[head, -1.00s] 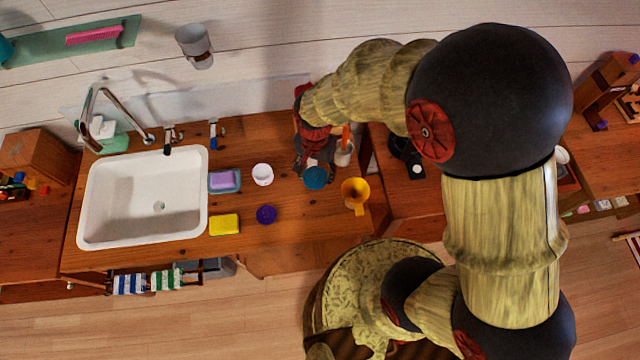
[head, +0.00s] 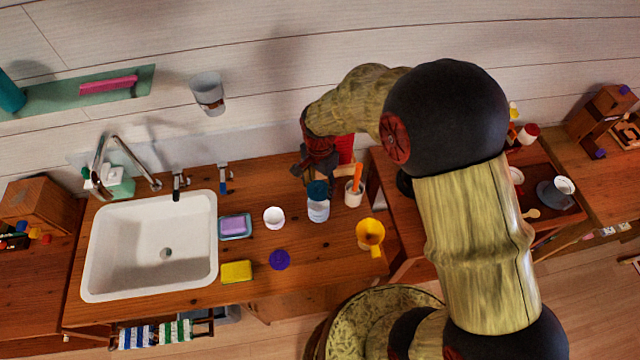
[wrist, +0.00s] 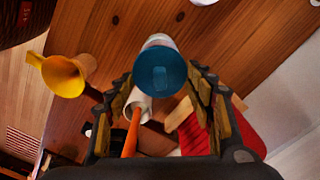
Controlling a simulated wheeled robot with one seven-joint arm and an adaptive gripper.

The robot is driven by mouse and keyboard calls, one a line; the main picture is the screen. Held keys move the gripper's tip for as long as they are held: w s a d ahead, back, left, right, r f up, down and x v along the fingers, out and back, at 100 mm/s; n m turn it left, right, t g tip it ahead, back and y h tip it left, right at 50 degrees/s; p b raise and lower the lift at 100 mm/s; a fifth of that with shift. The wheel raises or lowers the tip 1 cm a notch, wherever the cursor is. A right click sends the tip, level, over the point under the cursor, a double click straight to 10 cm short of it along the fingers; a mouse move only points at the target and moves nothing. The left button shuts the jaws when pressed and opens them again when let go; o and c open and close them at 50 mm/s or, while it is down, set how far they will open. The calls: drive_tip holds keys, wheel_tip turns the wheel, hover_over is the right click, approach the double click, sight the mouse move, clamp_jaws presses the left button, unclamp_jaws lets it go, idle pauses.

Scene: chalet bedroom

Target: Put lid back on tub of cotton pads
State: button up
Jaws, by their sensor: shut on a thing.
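The teal-blue lid (head: 318,188) is at the top of a whitish tub (head: 318,211) on the wooden counter. My gripper (head: 317,174) reaches down at the lid from behind and is shut on it. In the wrist view the lid (wrist: 160,75) lies between the fingers (wrist: 160,88), with the tub's pale wall (wrist: 158,40) showing past its far edge. The tub looks upright. I cannot tell whether the lid is seated or slightly above the rim. The tub's inside is hidden.
An orange-handled item stands in a white cup (head: 354,194) close right of the tub. A yellow funnel-like cup (head: 370,234) is front right. A small white cup (head: 274,217), purple disc (head: 280,260), yellow sponge (head: 236,271) and soap dish (head: 235,227) lie left, before the sink (head: 150,245).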

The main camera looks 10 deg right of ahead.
drive_tip(key=shift+f+b, duration=1.4)
drive_tip(key=shift+f, duration=1.15)
drive_tip(key=shift+f, duration=0.15)
idle(0.6)
drive_tip(key=o, duration=0.9)
drive_tip(key=shift+o, duration=1.4)
drive_tip(key=shift+o, duration=1.1)
